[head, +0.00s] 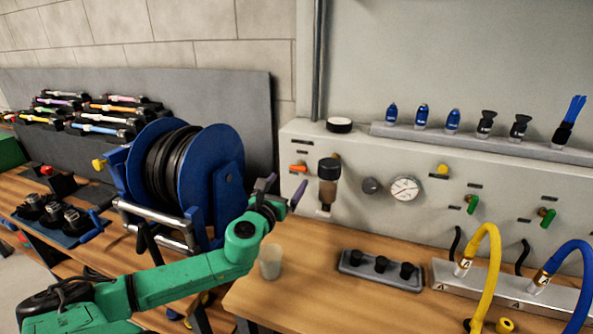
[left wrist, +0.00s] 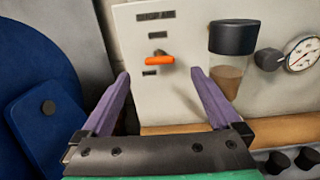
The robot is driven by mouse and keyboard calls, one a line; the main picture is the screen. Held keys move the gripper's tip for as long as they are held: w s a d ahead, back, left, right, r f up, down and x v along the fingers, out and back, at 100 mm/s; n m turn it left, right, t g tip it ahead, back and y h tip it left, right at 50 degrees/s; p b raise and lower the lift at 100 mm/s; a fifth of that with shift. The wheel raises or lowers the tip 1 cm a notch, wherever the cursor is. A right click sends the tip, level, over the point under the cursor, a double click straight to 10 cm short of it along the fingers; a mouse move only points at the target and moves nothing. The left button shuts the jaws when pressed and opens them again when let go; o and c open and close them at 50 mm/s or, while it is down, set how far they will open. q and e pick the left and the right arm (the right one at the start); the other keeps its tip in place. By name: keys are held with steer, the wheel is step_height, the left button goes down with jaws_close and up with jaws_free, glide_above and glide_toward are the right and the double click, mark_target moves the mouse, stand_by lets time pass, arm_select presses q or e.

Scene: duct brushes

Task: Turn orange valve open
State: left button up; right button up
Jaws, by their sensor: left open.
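The orange valve (head: 299,168) is a small lever handle on the left end of the pale wall panel (head: 412,165). In the left wrist view the orange valve handle (left wrist: 157,59) lies roughly level, between small dark labels. My left gripper (head: 285,186), with purple fingers, is in front of the panel, just below the handle in the head view. In the left wrist view the left gripper (left wrist: 160,73) is open and empty, its fingertips spread to either side of the handle and apart from it. My right gripper is not in view.
A blue hose reel (head: 222,165) stands close on the left of my gripper. A brown-filled cup (head: 328,190) and a gauge (head: 405,189) are on the panel to the right. A translucent cup (head: 270,262) and a dark tray (head: 380,272) stand on the wooden bench.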

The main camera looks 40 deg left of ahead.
mark_target(297, 169)
arm_select(q)
steer(key=x, duration=0.5)
steer(key=shift+w+a+f+b, duration=0.15)
steer(key=shift+w+f+b, duration=0.05)
steer(key=shift+f+b, duration=0.1)
steer(key=shift+w+a+r, duration=0.2)
steer(key=shift+w+a, duration=0.2)
steer(key=shift+w, duration=0.5)
steer(key=shift+w+f, duration=0.15)
steer(key=shift+w, duration=0.2)
steer(key=c, duration=1.4)
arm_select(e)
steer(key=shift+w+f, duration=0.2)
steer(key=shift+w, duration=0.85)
